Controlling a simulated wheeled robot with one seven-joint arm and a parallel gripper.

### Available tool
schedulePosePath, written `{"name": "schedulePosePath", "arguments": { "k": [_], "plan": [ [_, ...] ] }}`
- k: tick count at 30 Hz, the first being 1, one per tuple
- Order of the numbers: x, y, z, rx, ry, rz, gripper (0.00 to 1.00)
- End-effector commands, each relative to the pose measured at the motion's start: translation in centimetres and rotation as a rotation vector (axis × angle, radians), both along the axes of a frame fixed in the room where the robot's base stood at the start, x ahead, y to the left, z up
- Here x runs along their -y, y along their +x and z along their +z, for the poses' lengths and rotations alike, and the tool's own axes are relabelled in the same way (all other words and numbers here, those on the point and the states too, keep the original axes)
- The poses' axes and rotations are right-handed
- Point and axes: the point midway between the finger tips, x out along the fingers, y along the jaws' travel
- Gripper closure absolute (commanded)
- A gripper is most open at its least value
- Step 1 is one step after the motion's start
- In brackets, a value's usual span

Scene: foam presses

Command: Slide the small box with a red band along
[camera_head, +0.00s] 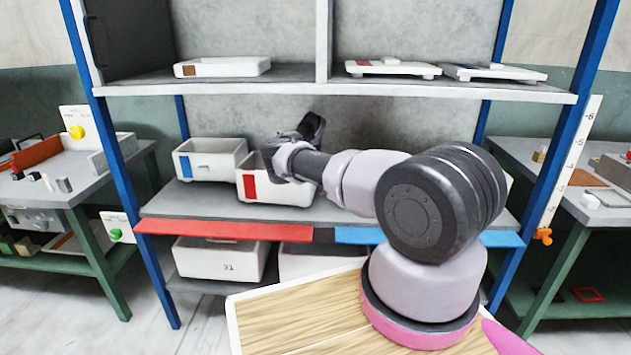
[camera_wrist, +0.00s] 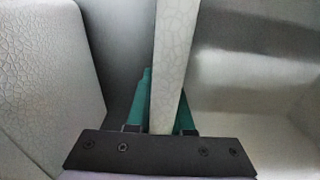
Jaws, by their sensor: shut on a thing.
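The small box with a red band (camera_head: 285,191) is a white open bin on the middle shelf, with the red patch on the left of its front. My gripper (camera_wrist: 163,102) is shut on a thin pale wall (camera_wrist: 172,55) in the wrist view, with a teal finger on each side. This appears to be a side wall of the red-band box. In the head view my wrist hangs over the box, and its back part and my fingertips are hidden.
A white bin with a blue band (camera_head: 212,162) stands close to the left. A red strip (camera_head: 225,231) and a blue strip (camera_head: 360,236) mark the shelf's front edge. The upper shelf (camera_head: 300,90) lies above my arm. My arm hides much of the shelf's right side.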

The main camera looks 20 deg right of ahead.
Motion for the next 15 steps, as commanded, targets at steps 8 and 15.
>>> {"name": "schedulePosePath", "arguments": {
  "k": [8, 15],
  "plan": [
    [-0.08, 0.03, 0.02, 0.000, 0.000, -0.001, 1.00],
    [-0.07, 0.02, 0.01, 0.000, 0.000, -0.001, 0.45]
  ]
}}
